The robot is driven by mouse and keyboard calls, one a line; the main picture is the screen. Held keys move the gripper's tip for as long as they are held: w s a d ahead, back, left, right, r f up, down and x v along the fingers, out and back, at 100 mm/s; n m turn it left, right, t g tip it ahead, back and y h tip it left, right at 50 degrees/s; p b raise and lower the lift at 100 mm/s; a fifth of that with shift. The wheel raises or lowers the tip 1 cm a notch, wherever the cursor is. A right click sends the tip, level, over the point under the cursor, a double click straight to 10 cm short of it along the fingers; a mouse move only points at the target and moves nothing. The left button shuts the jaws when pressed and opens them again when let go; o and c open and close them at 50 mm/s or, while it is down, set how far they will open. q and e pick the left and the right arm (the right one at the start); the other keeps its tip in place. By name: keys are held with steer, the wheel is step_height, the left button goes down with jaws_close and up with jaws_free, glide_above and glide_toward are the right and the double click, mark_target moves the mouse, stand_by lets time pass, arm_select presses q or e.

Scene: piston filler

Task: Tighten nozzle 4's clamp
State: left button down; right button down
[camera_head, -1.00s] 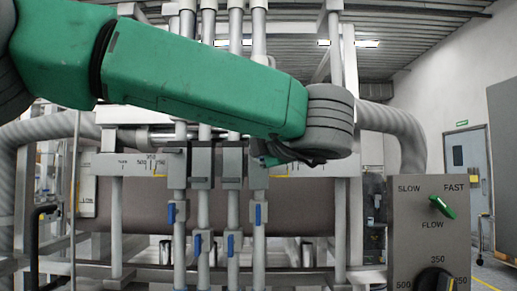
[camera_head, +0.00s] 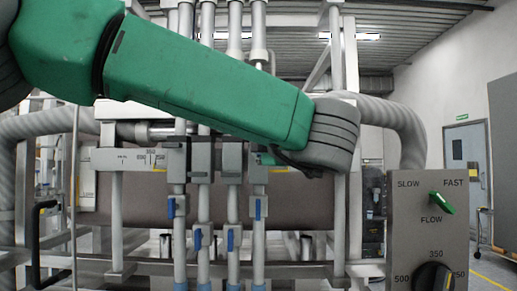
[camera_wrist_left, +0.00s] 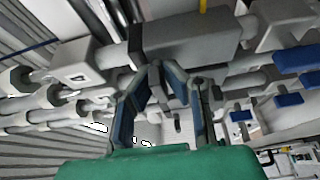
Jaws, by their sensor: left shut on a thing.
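Several upright nozzle pipes stand side by side, each with a grey clamp block. The rightmost, which I take as nozzle 4 (camera_head: 258,240), has a blue lever. Its clamp (camera_head: 258,172) is partly covered by my left gripper (camera_head: 268,157). The green left arm crosses in front from the left, and its grey wrist is right of this pipe. The fingers are mostly hidden behind the wrist. In the left wrist view, my left gripper (camera_wrist_left: 176,72) has its blue-padded fingertips at a grey clamp part (camera_wrist_left: 192,44). It is shut on it; the gripped piece is hard to make out. My right gripper is not in view.
A control panel (camera_head: 409,235) with a green switch (camera_head: 441,203) and a black dial (camera_head: 434,277) stands at the right. The other pipes (camera_head: 204,240) are close on the left. A thick grey hose (camera_head: 405,135) curves behind the wrist.

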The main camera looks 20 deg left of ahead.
arm_select(q)
steer(key=c, duration=1.6)
jaws_free()
steer(key=shift+d+f, duration=0.1)
steer(key=shift+f, duration=0.2)
steer(key=shift+c, duration=0.2)
steer(key=shift+s+d+r, duration=0.15)
steer(key=shift+d+r, duration=0.1)
steer(key=shift+d, duration=0.05)
steer(key=v, duration=1.2)
